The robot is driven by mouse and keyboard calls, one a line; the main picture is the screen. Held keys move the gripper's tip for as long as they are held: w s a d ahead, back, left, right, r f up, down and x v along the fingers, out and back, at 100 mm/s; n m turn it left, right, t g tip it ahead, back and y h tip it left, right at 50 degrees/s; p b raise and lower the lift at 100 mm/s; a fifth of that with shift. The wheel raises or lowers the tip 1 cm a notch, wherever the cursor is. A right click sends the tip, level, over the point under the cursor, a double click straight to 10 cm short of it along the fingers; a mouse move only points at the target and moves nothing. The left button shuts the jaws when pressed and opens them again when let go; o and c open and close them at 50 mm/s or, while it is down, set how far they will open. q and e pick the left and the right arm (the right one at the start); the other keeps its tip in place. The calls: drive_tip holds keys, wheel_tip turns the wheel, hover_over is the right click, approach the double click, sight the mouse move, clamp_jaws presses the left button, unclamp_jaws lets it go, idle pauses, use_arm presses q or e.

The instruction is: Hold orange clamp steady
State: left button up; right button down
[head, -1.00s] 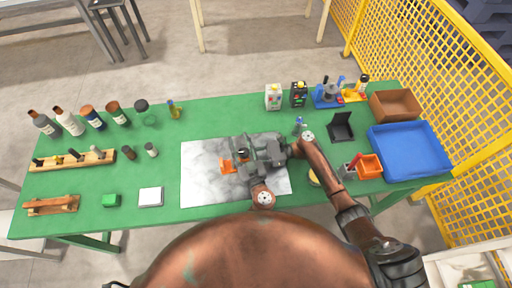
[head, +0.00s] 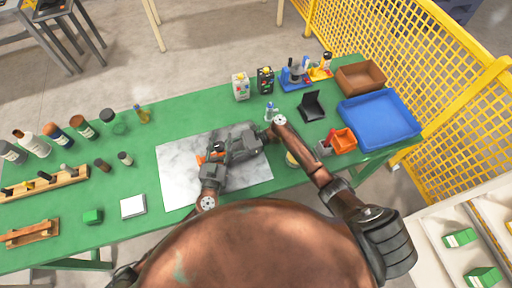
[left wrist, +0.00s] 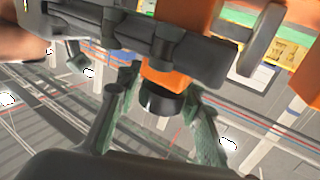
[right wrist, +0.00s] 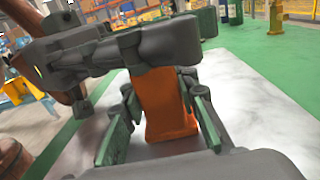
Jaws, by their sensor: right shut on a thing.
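The orange clamp (head: 203,159) shows as a small orange patch above the grey marbled mat (head: 250,183), mostly hidden by the grippers. In the right wrist view its orange body (right wrist: 168,105) stands between the fingers of my right gripper (right wrist: 162,108), which is shut on it. My left gripper (left wrist: 160,105) has its fingers spread either side of an orange part with a black end (left wrist: 162,88) in the left wrist view. Whether they touch it is unclear. In the head view both grippers crowd together, and their fingertips are hard to separate.
Bottles (head: 83,127) and wooden racks (head: 32,233) stand at the left of the green table (head: 175,115). An orange bin (head: 343,141) and a blue tray (head: 380,119) are at the right.

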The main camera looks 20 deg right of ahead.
use_arm(q)
drive_tip(key=v, duration=1)
drive_tip(key=d+m+g+h, duration=0.2)
drive_tip(key=d+m+g, duration=0.3)
drive_tip(key=m, duration=0.6)
drive_tip(key=d+r+m+g+h, duration=0.1)
drive_tip(key=d+m+g, duration=0.4)
drive_tip(key=m, duration=0.5)
drive_tip(key=d+r+m+g+h, duration=0.1)
drive_tip(key=d+m+g+h, duration=0.2)
drive_tip(key=m, duration=0.8)
drive_tip(key=shift+w+d+m+g, duration=0.2)
drive_tip(key=shift+d+m+g, duration=0.1)
drive_tip(key=shift+d+g, duration=0.9)
drive_tip(key=shift+o, duration=0.4)
